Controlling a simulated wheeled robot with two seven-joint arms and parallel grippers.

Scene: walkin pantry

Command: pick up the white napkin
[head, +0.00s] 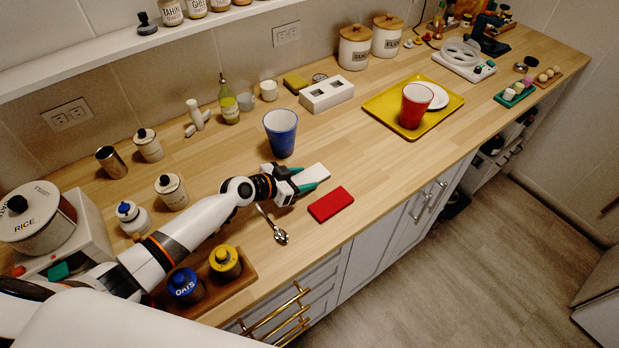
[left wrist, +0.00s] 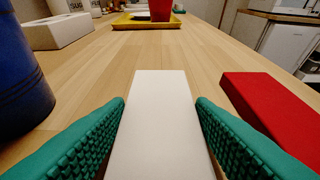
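The white napkin (head: 315,172) is a flat white block lying on the wooden counter, between the blue cup and the red block. My left gripper (head: 302,178) is low at the counter, with its green fingers on either side of the napkin. In the left wrist view, the napkin (left wrist: 160,125) runs lengthwise between the two fingers (left wrist: 160,100), with a thin gap seen on each side. The gripper is open around it. The napkin's near end is hidden by the gripper in the head view. My right gripper is not in view.
A red block (head: 331,205) lies just right of the gripper, and a spoon (head: 273,226) lies in front. A blue cup (head: 281,133) stands close behind. A yellow tray (head: 381,97) with a red cup (head: 415,106) is farther right. Counter between napkin and tray is clear.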

